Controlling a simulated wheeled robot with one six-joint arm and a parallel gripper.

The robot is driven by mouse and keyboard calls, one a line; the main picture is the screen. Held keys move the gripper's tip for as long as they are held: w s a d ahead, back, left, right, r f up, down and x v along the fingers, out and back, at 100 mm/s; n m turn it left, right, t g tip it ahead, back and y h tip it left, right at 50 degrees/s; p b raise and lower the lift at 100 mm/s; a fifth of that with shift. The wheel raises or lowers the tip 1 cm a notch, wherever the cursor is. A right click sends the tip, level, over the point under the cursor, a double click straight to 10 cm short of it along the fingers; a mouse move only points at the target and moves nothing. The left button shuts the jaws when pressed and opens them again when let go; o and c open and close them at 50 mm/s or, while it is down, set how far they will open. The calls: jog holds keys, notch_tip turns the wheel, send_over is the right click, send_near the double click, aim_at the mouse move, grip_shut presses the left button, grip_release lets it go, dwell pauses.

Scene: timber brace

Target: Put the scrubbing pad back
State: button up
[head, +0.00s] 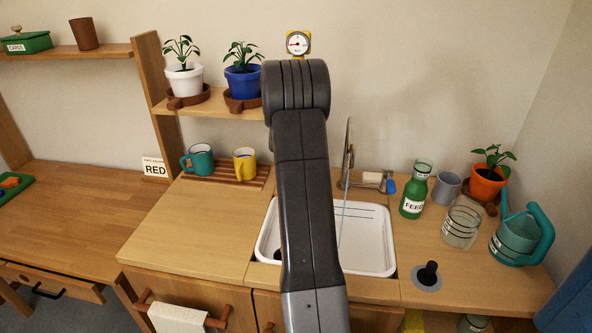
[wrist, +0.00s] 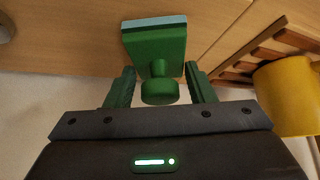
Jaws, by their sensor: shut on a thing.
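The scrubbing pad (wrist: 153,48) is a green block with a pale blue face and a round green knob. It shows in the wrist view, between the two green fingers of my gripper (wrist: 161,86). My gripper is shut on the pad's knob. Wooden worktop shows behind the pad; I cannot tell whether the pad touches it. In the head view my arm hides the gripper and the pad. A caddy (head: 384,187) behind the sink holds a pale block and a blue item.
A yellow mug (head: 244,163) and a teal mug (head: 200,160) stand on a slatted rack; the yellow mug is close right of my gripper in the wrist view (wrist: 288,95). The white sink (head: 375,235) has a tap (head: 348,150). The left worktop (head: 185,225) is clear.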

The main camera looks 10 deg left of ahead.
jog(key=shift+w+a+f, duration=0.1)
jog(key=shift+w+a, duration=0.05)
jog(key=shift+w, duration=0.1)
jog(key=shift+f, duration=0.15)
jog(key=shift+f, duration=0.25)
jog(key=o, duration=1)
jog(key=shift+r, duration=0.1)
jog(key=shift+o, duration=0.2)
